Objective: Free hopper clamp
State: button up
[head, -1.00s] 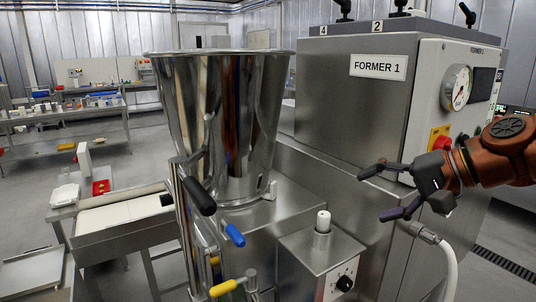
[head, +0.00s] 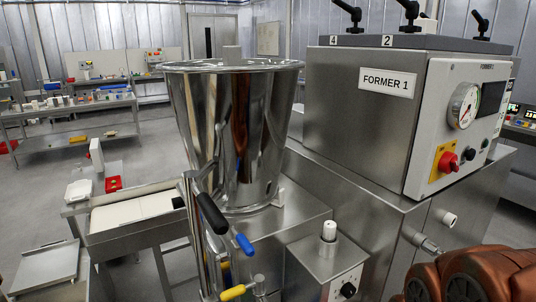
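The steel hopper (head: 265,115) stands upright on the machine's steel deck, left of the FORMER 1 housing. A lever with a black handle (head: 212,213) is on the upright post at the hopper's front left, its handle slanting down to the right. A blue handle (head: 244,243) and a yellow handle (head: 232,292) sit lower on the same side. A small bracket (head: 279,196) shows at the hopper's base on the right. I cannot tell which of these is the hopper clamp. My orange arm shows at the bottom right; my gripper is outside the picture.
The FORMER 1 housing (head: 376,112) has a gauge and a red knob on its front panel. A control box (head: 333,265) with a white-topped post stands before the hopper. A steel side table (head: 140,230) is at the left. Open floor lies beyond it.

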aim_at(233, 232)
jog(key=u, duration=0.6)
jog(key=k, duration=0.65)
jog(key=u, duration=1.2)
jog(key=i, duration=0.9)
jog(key=z, duration=0.1)
